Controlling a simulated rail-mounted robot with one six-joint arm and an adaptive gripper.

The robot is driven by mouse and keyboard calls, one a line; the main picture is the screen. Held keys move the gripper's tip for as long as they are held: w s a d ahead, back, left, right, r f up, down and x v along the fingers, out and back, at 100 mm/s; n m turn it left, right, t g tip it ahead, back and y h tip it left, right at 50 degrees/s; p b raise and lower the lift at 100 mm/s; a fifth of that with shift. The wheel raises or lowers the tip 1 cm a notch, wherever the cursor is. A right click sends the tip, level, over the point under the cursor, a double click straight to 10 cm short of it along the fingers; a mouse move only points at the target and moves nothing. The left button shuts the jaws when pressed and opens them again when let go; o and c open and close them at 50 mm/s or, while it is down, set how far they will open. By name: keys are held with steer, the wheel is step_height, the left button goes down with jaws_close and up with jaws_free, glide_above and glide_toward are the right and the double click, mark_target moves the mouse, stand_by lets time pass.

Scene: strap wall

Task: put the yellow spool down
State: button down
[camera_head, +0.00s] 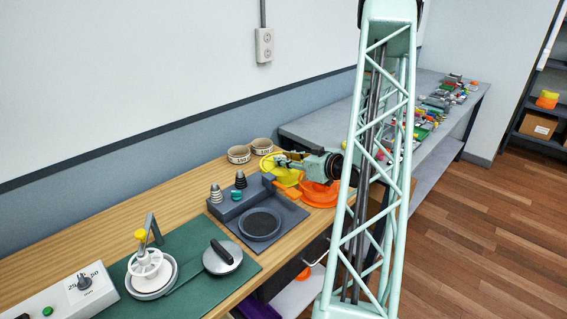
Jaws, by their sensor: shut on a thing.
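My gripper (282,160) reaches in from the right over the far part of the wooden bench. It is shut on the yellow spool (266,163), whose round rim shows just left of the fingers. The spool appears to be held above the bench, but the gap beneath it is hard to judge. Another yellow piece (285,178) shows below the gripper, and I cannot tell whether it is a separate thing. Orange round pieces (318,194) lie under the wrist, partly hidden by it.
Two pale labelled bowls (239,154) stand behind the spool by the wall. A dark grey station (291,212) with a round dish and cones is in front. A green mat (190,262) holds a white wheel device and a pan-like disc. A grey table (322,124) beyond is cluttered.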

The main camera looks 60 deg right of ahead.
step_height(320, 180, up, 10)
steer(key=p, duration=0.2)
stand_by(0.7)
steer(key=shift+d, duration=0.1)
stand_by(0.9)
